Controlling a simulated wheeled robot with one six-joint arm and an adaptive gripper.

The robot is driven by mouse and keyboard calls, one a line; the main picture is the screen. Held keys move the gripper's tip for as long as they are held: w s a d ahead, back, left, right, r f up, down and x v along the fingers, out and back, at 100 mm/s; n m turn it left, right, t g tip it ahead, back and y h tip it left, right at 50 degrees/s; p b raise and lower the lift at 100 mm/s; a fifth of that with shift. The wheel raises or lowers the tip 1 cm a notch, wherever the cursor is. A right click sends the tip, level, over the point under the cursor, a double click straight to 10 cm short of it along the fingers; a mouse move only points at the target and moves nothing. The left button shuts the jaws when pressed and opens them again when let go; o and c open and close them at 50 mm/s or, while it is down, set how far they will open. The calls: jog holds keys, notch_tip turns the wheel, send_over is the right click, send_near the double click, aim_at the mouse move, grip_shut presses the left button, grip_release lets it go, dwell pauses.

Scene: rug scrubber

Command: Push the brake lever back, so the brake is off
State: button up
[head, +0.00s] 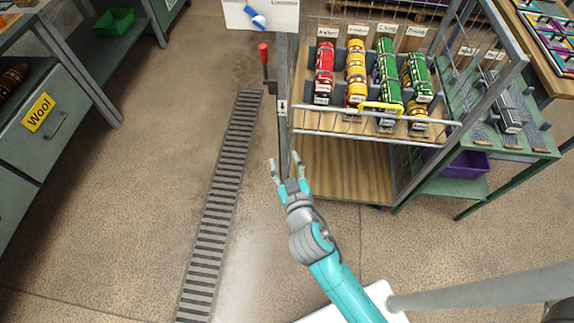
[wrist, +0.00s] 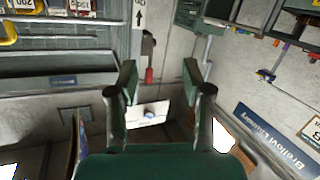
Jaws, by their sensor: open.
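The brake lever (head: 263,55) has a red grip on a dark arm and stands upright at the left post of the wheeled rack. In the wrist view its red grip (wrist: 149,76) shows between the fingers, farther off. My gripper (head: 284,163) is open and empty, in front of the rack's left post and well short of the lever. In the wrist view my gripper's two fingers (wrist: 160,72) are spread apart. A white sign (head: 235,14) with a blue lever picture is behind the lever; it also shows in the wrist view (wrist: 150,113).
The rack (head: 345,172) holds red, yellow and green rolls behind a front bar with a yellow handle (head: 381,107). A small arrow plate (head: 283,107) is on its left post. A bench with a "Wool" label (head: 38,112) is at left. Floor around the drain grate (head: 220,200) is clear.

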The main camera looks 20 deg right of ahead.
jog(key=shift+s+f, duration=0.25)
jog(key=shift+s, duration=0.15)
jog(key=shift+w+r, duration=0.1)
grip_shut()
jog(key=n+t+h, duration=0.2)
jog(key=n+h, duration=0.2)
jog(key=n, duration=0.9)
send_near(264, 56)
jog(key=x, duration=0.7)
jog(key=shift+w+r, duration=0.1)
